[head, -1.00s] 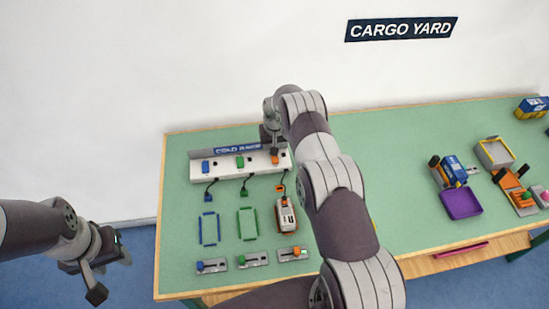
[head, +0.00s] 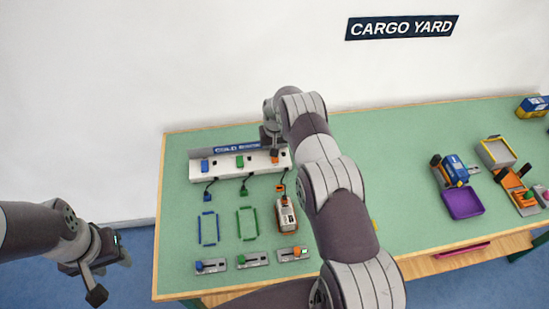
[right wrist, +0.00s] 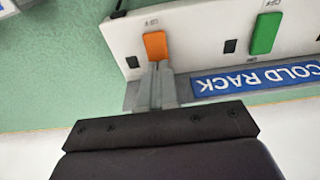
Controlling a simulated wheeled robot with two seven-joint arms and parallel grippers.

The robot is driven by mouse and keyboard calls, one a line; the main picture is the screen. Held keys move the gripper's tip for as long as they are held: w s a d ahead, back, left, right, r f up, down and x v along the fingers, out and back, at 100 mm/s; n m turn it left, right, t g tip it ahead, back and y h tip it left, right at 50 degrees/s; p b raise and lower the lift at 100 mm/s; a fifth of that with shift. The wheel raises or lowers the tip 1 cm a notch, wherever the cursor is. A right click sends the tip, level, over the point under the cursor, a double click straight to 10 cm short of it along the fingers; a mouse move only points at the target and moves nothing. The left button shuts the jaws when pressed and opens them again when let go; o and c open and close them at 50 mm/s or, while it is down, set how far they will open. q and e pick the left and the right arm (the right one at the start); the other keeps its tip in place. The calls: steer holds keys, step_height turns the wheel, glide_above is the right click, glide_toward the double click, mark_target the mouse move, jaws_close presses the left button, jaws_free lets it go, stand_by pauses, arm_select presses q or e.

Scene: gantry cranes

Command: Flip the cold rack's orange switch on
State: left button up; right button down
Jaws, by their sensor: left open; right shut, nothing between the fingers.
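The cold rack (head: 225,170) is a long white strip with a blue sign at the back left of the table. It carries blue, green and orange switches. The orange switch (head: 274,160) is at its right end, partly beside my right arm. It shows clearly in the right wrist view (right wrist: 155,45). My right gripper (right wrist: 157,85) is shut and empty, its fingertips right at the edge of the orange switch; I cannot tell whether they touch. In the head view the right fingertips are hidden by the arm. My left gripper (head: 108,275) is open and empty, left of the table.
A white and brown container (head: 286,216) stands below the orange plug. Blue (head: 208,229) and green (head: 247,223) outlines are bare. Several sliders (head: 252,259) line the front edge. A purple tray (head: 462,203) and a blue vehicle (head: 453,170) are on the right.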

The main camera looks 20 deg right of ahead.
steer(key=shift+f+b, duration=0.3)
steer(key=shift+f, duration=0.05)
steer(key=shift+s, duration=0.1)
steer(key=shift+r+p, duration=1.75)
steer(key=shift+r, duration=1.75)
steer(key=shift+g, duration=0.5)
steer(key=s, duration=0.1)
steer(key=s+f, duration=0.2)
steer(key=shift+s+a+f, duration=0.15)
steer(key=shift+s+a, duration=0.2)
steer(key=shift+a, duration=0.05)
steer(key=s+a+r+n, duration=0.1)
steer(key=s+a+r, duration=0.2)
steer(key=s+r, duration=0.4)
steer(key=s+a+r+n, duration=0.1)
steer(key=s+a+r, duration=0.3)
steer(key=s+r, duration=0.4)
steer(key=s+a+r+n, duration=0.1)
steer(key=s+a+r, duration=0.2)
steer(key=s+r, duration=0.4)
steer(key=shift+s+a+r+t, duration=0.2)
steer(key=shift+s+a+t, duration=0.1)
steer(key=shift+s, duration=2.5)
